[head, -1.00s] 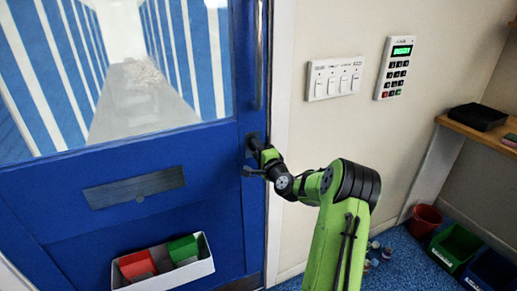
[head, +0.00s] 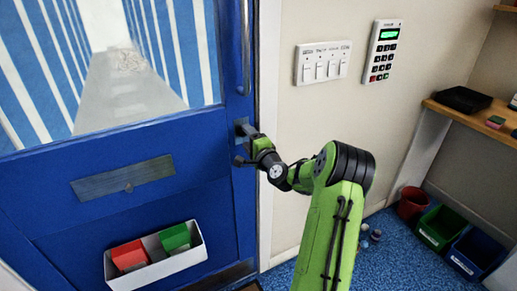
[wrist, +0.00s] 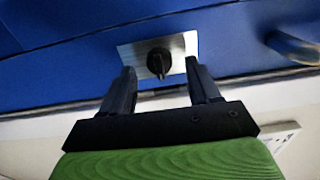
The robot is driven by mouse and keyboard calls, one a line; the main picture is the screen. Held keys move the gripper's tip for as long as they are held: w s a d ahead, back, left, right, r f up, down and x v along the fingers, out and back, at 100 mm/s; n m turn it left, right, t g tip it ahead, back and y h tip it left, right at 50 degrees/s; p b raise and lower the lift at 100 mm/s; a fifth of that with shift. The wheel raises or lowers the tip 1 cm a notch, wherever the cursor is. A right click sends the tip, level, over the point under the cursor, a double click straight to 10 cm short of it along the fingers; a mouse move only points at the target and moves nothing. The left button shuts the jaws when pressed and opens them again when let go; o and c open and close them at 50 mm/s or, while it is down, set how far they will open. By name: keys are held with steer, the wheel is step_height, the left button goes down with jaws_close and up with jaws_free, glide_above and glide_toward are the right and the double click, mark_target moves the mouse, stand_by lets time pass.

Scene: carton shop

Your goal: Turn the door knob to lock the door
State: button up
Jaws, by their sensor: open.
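The blue door (head: 215,170) fills the left of the head view, with a window in its upper part. In the wrist view the dark door knob (wrist: 158,62) sits on a silver plate (wrist: 128,52) on the door. My gripper (wrist: 160,78) is open, its two black fingers to either side of the knob. I cannot tell whether they touch it. In the head view my gripper (head: 245,145) is at the door's right edge by the plate, and hides the knob.
A long vertical handle (head: 244,50) is on the door above my gripper. A white switch panel (head: 322,64) and a keypad (head: 383,50) are on the wall to the right. A white box (head: 155,262) holds red and green items low on the door. Bins (head: 440,227) stand below a wooden shelf.

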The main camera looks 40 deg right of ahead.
steer(key=b+v, duration=0.2)
steer(key=v, duration=1.2)
steer(key=shift+w+r, duration=0.1)
steer(key=shift+r, duration=0.05)
steer(key=w+a+r+n+g+y+p, duration=0.15)
steer(key=a+n+g+y, duration=0.35)
steer(key=a, duration=0.6)
steer(key=w+a+r+n+y+p, duration=0.1)
steer(key=w+a+n+y+p, duration=0.15)
steer(key=a+n, duration=0.65)
steer(key=s+a+r+n+g+p, duration=0.35)
steer(key=s+a, duration=0.25)
steer(key=a, duration=0.4)
steer(key=s+r+n+g+h+p, duration=0.1)
steer(key=s+r+n, duration=0.1)
steer(key=s, duration=0.6)
steer(key=s+r+n+g+h+p, duration=0.1)
steer(key=s+r, duration=0.3)
steer(key=s, duration=0.4)
steer(key=shift+s+a+n+g+p, duration=0.3)
steer(key=shift+n+g+p, duration=0.15)
steer(key=shift+g+p, duration=0.3)
